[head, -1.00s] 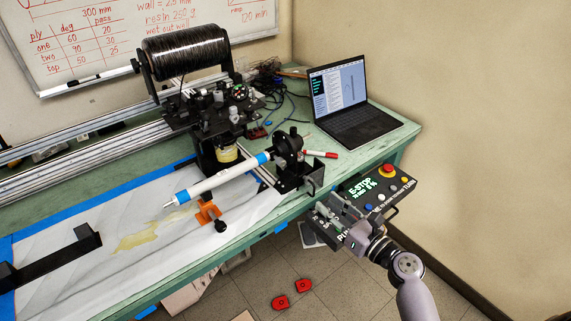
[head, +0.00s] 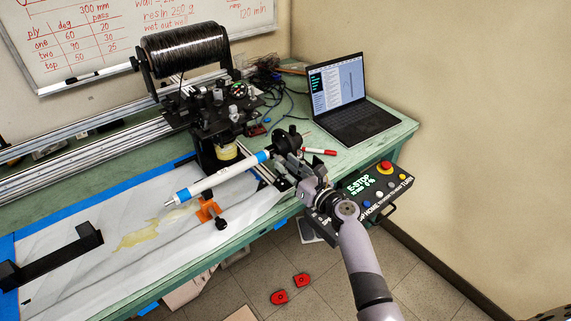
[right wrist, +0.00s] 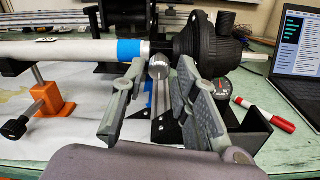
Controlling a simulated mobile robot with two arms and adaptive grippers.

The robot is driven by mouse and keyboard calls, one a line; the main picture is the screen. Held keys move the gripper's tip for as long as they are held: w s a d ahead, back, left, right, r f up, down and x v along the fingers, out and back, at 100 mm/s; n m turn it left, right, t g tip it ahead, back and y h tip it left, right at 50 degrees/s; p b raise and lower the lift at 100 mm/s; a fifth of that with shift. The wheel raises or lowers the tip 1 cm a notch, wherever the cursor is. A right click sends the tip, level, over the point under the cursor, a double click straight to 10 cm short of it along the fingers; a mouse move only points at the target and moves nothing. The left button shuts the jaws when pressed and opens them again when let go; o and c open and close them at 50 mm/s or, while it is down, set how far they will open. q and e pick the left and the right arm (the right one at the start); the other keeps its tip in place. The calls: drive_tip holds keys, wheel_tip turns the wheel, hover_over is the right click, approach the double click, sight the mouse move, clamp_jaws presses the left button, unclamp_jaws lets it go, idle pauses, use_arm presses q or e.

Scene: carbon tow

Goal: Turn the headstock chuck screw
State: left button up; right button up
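The black headstock (head: 285,141) stands at the table's front edge, holding the end of a white tube (head: 215,180) with blue tape bands. In the right wrist view the black chuck body (right wrist: 205,45) is at upper middle. A silver knurled screw head (right wrist: 158,67) shows just below the tube's chuck end. My right gripper (head: 298,172) is in front of the headstock. In the right wrist view its two fingers are apart, with the screw head showing between their tips; I cannot tell whether they touch it. My left gripper is not in view.
An E-stop control panel (head: 372,187) hangs off the table edge beside my right arm. A red marker (head: 319,152) and a laptop (head: 350,105) lie behind. An orange clamp (head: 209,211) stands under the tube. Two red pieces (head: 290,289) lie on the floor.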

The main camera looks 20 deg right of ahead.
drive_tip(key=shift+w+a, duration=0.2)
drive_tip(key=shift+w, duration=0.3)
clamp_jaws()
